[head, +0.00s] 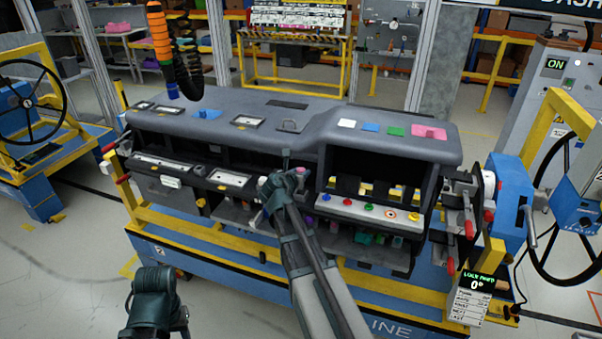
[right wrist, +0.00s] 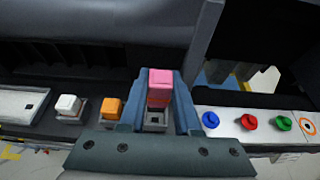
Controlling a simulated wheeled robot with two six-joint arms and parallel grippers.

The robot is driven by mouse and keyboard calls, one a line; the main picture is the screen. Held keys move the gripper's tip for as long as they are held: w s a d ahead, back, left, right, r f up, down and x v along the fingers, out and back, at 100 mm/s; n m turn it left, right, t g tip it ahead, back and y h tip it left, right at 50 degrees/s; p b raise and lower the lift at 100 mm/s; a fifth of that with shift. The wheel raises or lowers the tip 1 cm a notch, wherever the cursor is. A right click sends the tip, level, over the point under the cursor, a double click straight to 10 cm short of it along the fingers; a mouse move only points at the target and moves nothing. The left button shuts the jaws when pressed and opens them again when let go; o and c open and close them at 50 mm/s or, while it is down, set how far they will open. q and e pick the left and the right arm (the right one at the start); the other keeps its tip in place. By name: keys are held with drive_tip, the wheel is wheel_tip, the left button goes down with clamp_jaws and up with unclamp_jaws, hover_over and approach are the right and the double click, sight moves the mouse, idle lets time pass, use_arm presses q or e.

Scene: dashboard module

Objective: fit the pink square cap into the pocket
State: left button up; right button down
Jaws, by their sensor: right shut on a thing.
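The pink square cap (right wrist: 160,88) is between the two fingers of my right gripper (right wrist: 158,98) in the right wrist view. The gripper is shut on it. Just below the cap in that view is a grey square pocket (right wrist: 155,119) on the dashboard ledge; I cannot tell whether the cap touches it. In the head view my right gripper (head: 283,180) is at the middle of the dashboard front, and it largely hides the cap and pocket. My left gripper (head: 155,305) is low at the left, away from the dashboard; its fingers are not clear.
A white cap (right wrist: 68,105) and an orange cap (right wrist: 111,109) sit left of the pocket. A white panel (right wrist: 255,122) with blue, red and green knobs is to the right. The dashboard (head: 300,110) has coloured plates on top. Open floor lies at the front left.

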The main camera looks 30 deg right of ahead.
use_arm(q)
drive_tip(key=shift+f+b, duration=1.5)
drive_tip(key=shift+f, duration=0.35)
use_arm(e)
drive_tip(key=shift+f, duration=1.85)
use_arm(q)
drive_tip(key=shift+f+b, duration=1.4)
use_arm(e)
drive_tip(key=shift+f, duration=1.4)
drive_tip(key=c, duration=0.5)
unclamp_jaws()
drive_tip(key=shift+c, duration=0.2)
use_arm(q)
wheel_tip(320, 180, up, 5)
drive_tip(key=p, duration=0.5)
drive_tip(key=shift+r, duration=0.2)
use_arm(e)
drive_tip(key=v, duration=1.4)
drive_tip(key=shift+d, duration=0.1)
